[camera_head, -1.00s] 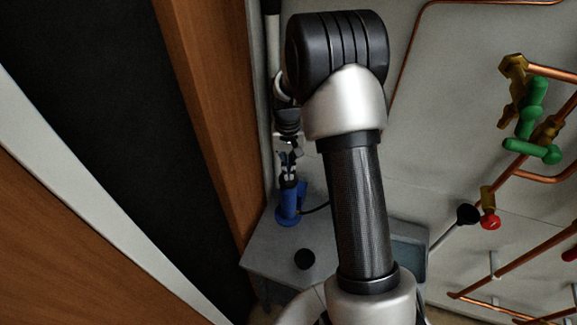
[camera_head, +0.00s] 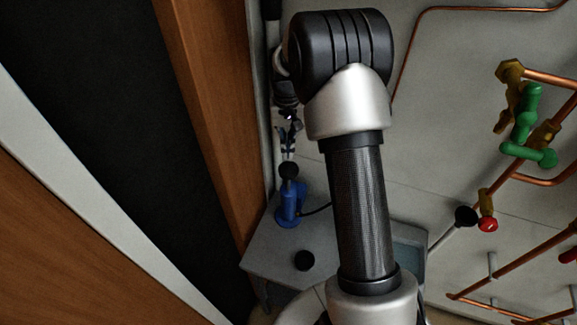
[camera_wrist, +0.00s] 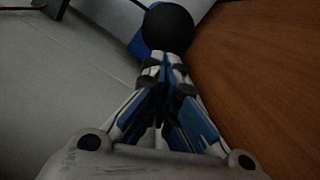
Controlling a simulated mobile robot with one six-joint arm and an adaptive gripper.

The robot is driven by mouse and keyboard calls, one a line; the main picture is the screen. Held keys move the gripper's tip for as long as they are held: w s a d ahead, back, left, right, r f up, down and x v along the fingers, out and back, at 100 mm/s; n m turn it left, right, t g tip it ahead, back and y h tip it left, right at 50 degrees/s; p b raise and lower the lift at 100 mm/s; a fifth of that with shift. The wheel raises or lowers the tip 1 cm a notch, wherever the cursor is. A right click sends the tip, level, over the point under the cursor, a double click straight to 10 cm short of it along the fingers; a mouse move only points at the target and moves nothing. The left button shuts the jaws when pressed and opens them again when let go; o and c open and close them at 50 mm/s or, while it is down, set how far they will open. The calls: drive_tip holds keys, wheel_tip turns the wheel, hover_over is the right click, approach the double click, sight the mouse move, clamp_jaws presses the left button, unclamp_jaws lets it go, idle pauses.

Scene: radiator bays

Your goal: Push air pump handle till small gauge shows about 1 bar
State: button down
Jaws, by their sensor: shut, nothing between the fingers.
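The blue air pump (camera_head: 287,212) stands on a grey surface in the head view, with a round black handle knob (camera_head: 288,170) on top. In the wrist view the black knob (camera_wrist: 168,27) is just beyond my fingertips, with a piece of the blue pump body (camera_wrist: 138,44) behind it. My gripper (camera_head: 288,152) is shut and empty, pointing down at the knob from above. It also shows large in the wrist view (camera_wrist: 166,66). I cannot tell whether the fingertips touch the knob. I cannot make out a small gauge or its reading.
A wooden panel (camera_head: 215,120) rises close on the left of the pump. Copper pipes with green valve handles (camera_head: 527,115) and a red knob (camera_head: 488,225) are on the right wall.

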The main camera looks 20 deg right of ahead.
wheel_tip(320, 180, up, 7)
drive_tip(key=shift+w+d+f, duration=0.15)
drive_tip(key=shift+w, duration=0.15)
idle(1.0)
wheel_tip(320, 180, up, 5)
drive_tip(key=n+t+b, duration=0.1)
drive_tip(key=t+b, duration=0.1)
drive_tip(key=b, duration=0.2)
hover_over(283, 173)
drive_tip(key=s+a+r+n+t+b, duration=0.1)
drive_tip(key=s+a+b, duration=0.3)
drive_tip(key=s, duration=0.5)
drive_tip(key=s+a+f+n+t+b, duration=0.1)
drive_tip(key=s+f+b, duration=0.2)
drive_tip(key=s, duration=0.4)
drive_tip(key=s+a+f+n+t+b, duration=0.1)
drive_tip(key=s+a+f+b, duration=0.1)
drive_tip(key=s, duration=0.6)
wheel_tip(283, 173, down, 3)
drive_tip(key=shift+s+a+r+t+b, duration=0.2)
drive_tip(key=shift+t+b, duration=0.2)
drive_tip(key=shift+b, duration=0.15)
